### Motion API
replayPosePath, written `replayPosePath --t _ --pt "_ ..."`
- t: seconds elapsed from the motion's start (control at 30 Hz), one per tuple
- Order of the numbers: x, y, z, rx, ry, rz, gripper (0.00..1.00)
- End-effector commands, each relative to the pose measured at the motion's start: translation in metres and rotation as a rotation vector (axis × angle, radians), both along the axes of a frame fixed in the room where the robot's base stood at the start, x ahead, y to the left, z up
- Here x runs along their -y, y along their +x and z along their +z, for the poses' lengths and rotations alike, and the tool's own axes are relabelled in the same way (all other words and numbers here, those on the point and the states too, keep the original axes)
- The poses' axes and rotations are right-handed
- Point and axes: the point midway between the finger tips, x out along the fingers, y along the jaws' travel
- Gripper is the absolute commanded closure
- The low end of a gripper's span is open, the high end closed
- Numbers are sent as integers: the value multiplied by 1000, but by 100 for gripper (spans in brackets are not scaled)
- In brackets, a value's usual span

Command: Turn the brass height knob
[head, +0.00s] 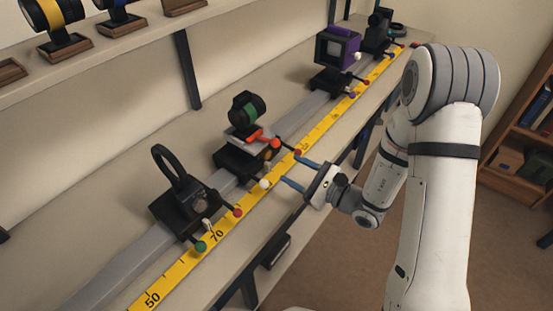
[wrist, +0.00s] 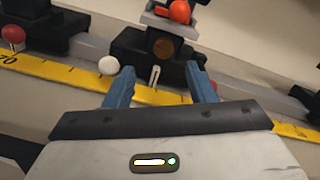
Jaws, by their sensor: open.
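My gripper (head: 290,168) is open and empty, its two blue fingers pointing at the middle black carriage (head: 238,163) on the rail. In the wrist view the fingers (wrist: 160,72) stand apart on either side of the carriage front. A round brownish disc (wrist: 163,48), which looks like the brass knob, faces me on the carriage's post, beyond the fingertips and between them in the picture. I see no contact with it. An orange-red knob (wrist: 180,11) sits above it.
A white ball knob (wrist: 108,65) is close to the left finger; a pale lever (wrist: 154,76) stands between the fingers. A yellow scale (head: 190,255) runs along the rail. A ring-holder carriage (head: 180,205) and a purple-framed unit (head: 338,46) stand on either side.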

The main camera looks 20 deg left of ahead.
Motion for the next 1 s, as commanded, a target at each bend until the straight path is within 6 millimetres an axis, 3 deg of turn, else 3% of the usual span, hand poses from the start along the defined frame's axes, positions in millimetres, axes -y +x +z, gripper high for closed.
replayPosePath --t 0.13,0.53,0.9,1.0 --pt "-9 7 -3 -4 5 -20 50" --pt "-63 30 -3 -4 4 -19 50" --pt "-70 33 -3 -5 5 -23 50" --pt "-70 33 -3 -5 5 -23 56"
